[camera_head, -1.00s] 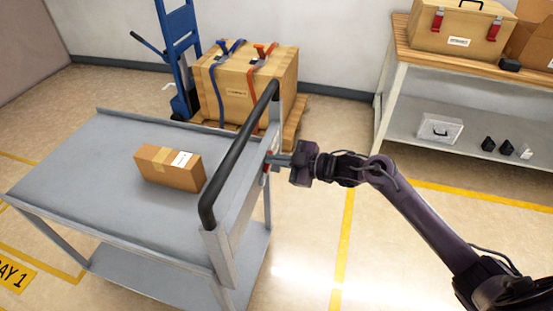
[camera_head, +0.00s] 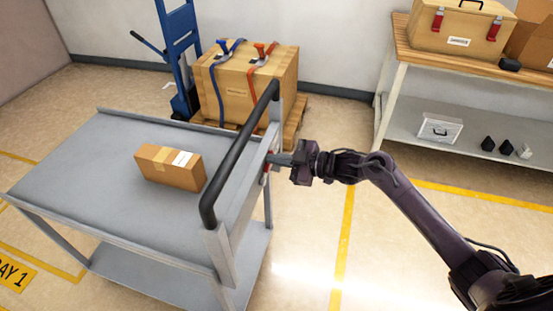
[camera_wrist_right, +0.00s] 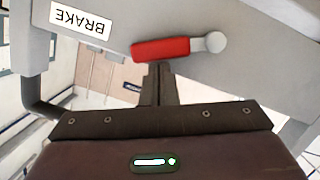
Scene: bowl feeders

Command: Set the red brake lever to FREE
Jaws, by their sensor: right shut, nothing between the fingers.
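The red brake lever (camera_wrist_right: 162,49) shows in the right wrist view, on the grey end panel of the cart. It runs from a round grey pivot (camera_wrist_right: 216,42) on the right to its red end on the left, slightly tilted. A white BRAKE label (camera_wrist_right: 81,19) sits left of it, upside down. My right gripper (camera_wrist_right: 159,68) is shut and empty, its fingertips right by the lever's edge; I cannot tell whether they touch. In the head view my right gripper (camera_head: 275,159) is at the cart's handle end and largely hides the lever. No FREE marking is visible. My left gripper is not in view.
The grey cart (camera_head: 85,150) carries a cardboard box (camera_head: 165,178) and has a black handle bar (camera_head: 240,150). Behind it stand a strapped crate (camera_head: 230,92) and a blue hand truck (camera_head: 180,50). A workbench (camera_head: 392,95) is at the right. The floor between is clear.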

